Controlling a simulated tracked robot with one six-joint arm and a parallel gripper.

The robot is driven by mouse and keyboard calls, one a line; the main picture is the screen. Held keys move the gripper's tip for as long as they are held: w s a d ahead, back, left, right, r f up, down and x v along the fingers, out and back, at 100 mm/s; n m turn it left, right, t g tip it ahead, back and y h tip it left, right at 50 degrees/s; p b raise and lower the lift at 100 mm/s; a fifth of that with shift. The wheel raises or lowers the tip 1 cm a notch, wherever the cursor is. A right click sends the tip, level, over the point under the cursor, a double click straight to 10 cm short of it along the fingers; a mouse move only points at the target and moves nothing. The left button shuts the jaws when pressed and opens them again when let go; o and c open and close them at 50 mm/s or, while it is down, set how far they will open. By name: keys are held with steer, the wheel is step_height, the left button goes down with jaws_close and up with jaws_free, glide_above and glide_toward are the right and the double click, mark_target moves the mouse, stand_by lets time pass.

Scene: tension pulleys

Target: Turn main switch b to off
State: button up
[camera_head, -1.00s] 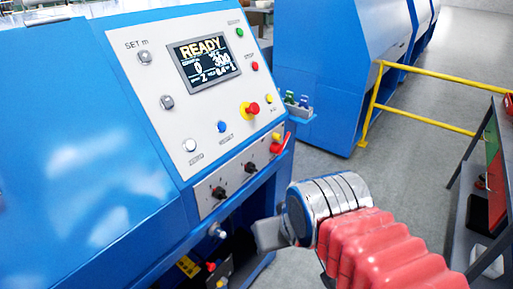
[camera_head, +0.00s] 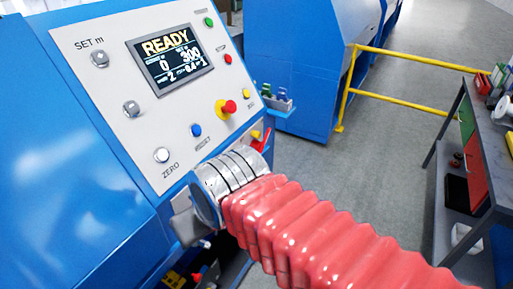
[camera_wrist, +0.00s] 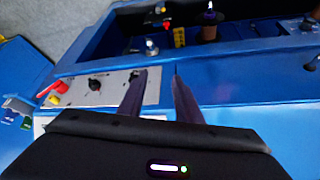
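A small grey panel with black rotary knobs shows in the wrist view. One black knob (camera_wrist: 95,86) sits mid-panel, and a second black knob (camera_wrist: 134,76) is at its right end beside my left finger. A red handle on a yellow base (camera_wrist: 56,91) is at the panel's left end; the red handle (camera_head: 262,140) also shows in the head view. No label tells which is main switch b. My gripper (camera_wrist: 160,72) is open and empty, its fingers over the panel's right end and blue housing. In the head view my gripper (camera_head: 187,222) hides the knobs.
The control panel above has a READY display (camera_head: 170,57), a red knob on yellow (camera_head: 227,108), a blue button (camera_head: 196,130) and a white button (camera_head: 161,155).

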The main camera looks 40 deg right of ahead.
steer(key=shift+o, duration=0.2)
steer(key=o, duration=0.3)
steer(key=shift+o, duration=0.8)
steer(key=shift+w+d+f+m, duration=0.1)
steer(key=shift+w+f+m, duration=0.1)
steer(key=shift+m, duration=0.2)
steer(key=w+d+f+m+y, duration=0.3)
steer(key=w+d+m+y, duration=0.3)
steer(key=m, duration=0.4)
steer(key=w+d+f+m+y, duration=0.3)
steer(key=w+d+m+y, duration=0.1)
steer(key=w+d+m, duration=0.45)
steer(key=s+d+f+m+t+h, duration=0.1)
steer(key=d+f+m+t, duration=0.1)
steer(key=d, duration=0.7)
steer(key=s+d+f+m+t+h, duration=0.1)
steer(key=d+f+m+t, duration=0.2)
steer(key=d+m+t, duration=0.2)
steer(key=s+d+f+m+t+h, duration=0.1)
steer(key=d+m+t, duration=0.3)
steer(key=d, duration=1)
steer(key=f+m, duration=0.1)
steer(key=m, duration=0.2)
steer(key=shift+s+f, duration=0.2)
steer(key=shift+f, duration=0.1)
